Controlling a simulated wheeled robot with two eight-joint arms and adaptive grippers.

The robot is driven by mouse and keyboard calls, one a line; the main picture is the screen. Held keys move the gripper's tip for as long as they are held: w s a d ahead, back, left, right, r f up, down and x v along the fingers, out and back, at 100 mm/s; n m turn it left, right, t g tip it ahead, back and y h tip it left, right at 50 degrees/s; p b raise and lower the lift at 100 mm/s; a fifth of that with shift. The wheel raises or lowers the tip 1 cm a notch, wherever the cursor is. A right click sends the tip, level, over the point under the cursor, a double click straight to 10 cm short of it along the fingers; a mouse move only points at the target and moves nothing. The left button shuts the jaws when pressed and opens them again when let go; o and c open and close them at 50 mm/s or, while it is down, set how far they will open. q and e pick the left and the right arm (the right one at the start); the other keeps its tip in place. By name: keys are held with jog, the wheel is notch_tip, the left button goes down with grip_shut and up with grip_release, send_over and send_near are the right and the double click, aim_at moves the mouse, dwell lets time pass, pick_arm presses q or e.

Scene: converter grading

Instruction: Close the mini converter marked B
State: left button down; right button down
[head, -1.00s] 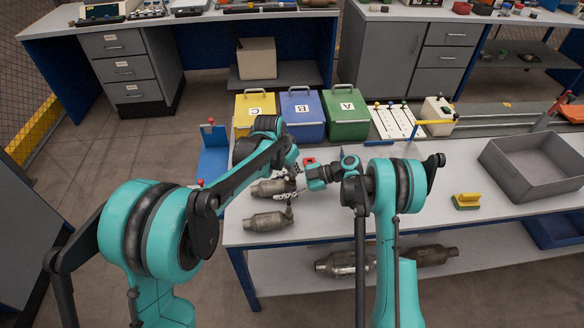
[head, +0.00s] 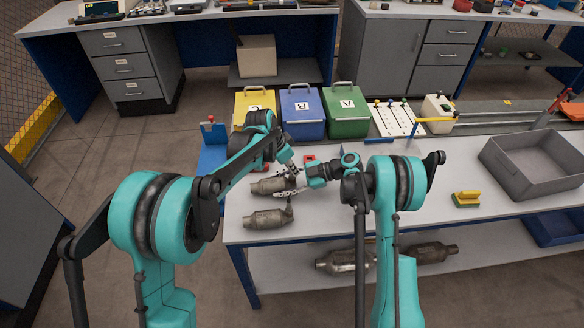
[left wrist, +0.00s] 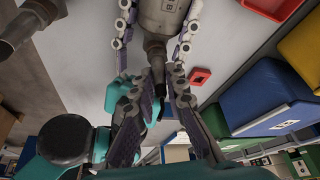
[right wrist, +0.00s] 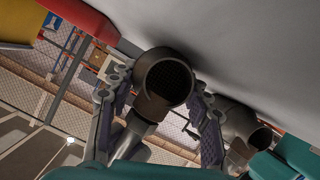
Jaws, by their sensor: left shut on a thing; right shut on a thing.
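Two grey-brown metal converters lie on the left end of the white table, the rear one (head: 268,186) and the front one (head: 265,219). My right gripper (head: 284,193) is shut on the rear converter near its right end; in the right wrist view its fingers flank the round pipe opening (right wrist: 165,78). My left gripper (head: 293,171) comes from above to the same end. The left wrist view shows its fingers (left wrist: 156,88) closed around the converter's narrow pipe, close to the other gripper's fingers.
A yellow bin (head: 246,119) marked C and a green bin (head: 346,124) marked A stand beside the blue one, lids down. A small red object (head: 309,160) lies behind the grippers. A grey tray (head: 510,185) and a yellow-green brush (head: 466,199) are at right. More converters lie below.

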pick_arm(q)
jog(key=m+g, duration=0.1)
jog(key=m, duration=0.3)
jog(key=shift+w+m+g+h, duration=0.2)
jog(key=shift+m+g+h, duration=0.1)
jog(key=shift+m+g, duration=0.1)
jog(key=m+g, duration=0.1)
jog(key=m, duration=0.3)
jog(key=shift+s+m+g, duration=0.1)
jog(key=shift+m+g, duration=0.3)
jog(key=c, duration=1.6)
grip_release()
jog(key=shift+o, duration=0.2)
jog(key=shift+r, duration=2.25)
